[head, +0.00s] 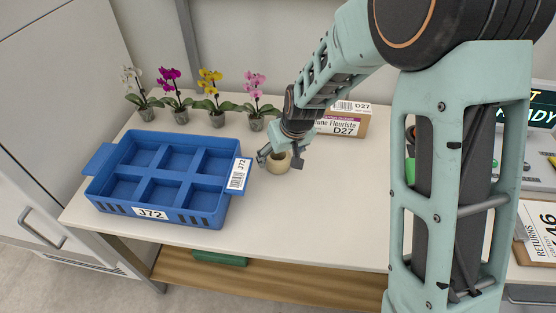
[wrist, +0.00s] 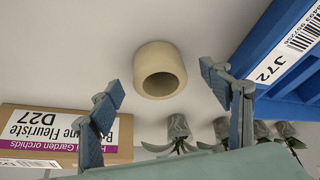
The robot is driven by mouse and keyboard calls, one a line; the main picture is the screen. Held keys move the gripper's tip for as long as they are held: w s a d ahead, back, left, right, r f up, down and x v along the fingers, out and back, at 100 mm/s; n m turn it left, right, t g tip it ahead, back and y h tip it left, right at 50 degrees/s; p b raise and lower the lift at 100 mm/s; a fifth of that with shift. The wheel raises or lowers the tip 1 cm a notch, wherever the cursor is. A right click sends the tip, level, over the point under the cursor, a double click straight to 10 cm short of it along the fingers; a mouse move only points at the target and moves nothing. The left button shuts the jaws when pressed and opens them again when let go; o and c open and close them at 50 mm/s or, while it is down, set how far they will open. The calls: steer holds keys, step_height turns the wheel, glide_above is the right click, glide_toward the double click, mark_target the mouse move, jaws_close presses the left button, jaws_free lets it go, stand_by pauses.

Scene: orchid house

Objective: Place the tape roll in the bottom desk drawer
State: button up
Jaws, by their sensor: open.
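The tape roll (head: 278,164) is a beige ring on the white bench top, right of the blue crate. In the wrist view the tape roll (wrist: 152,54) shows its round opening and lies a little ahead of the fingers. My gripper (head: 280,157) is open just above and around the roll in the head view. In the wrist view my gripper (wrist: 160,84) has its two fingers spread wide, with nothing between them in contact.
A blue crate (head: 137,205) marked J72, with empty compartments, stands to the left. Several potted orchids (head: 215,118) line the back. A cardboard box (head: 345,122) marked D27 stands behind my gripper. A returns clipboard (head: 540,232) is at right. The front bench middle is clear.

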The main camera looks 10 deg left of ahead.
mark_target(279, 156)
steer(key=shift+w+x, duration=0.15)
steer(key=shift+x, duration=0.75)
steer(key=shift+w+x, duration=0.15)
steer(key=shift+x, duration=0.8)
steer(key=shift+r, duration=0.1)
steer(key=c, duration=1.4)
steer(key=shift+r, duration=0.1)
steer(key=shift+c, duration=0.2)
steer(key=shift+r, duration=0.1)
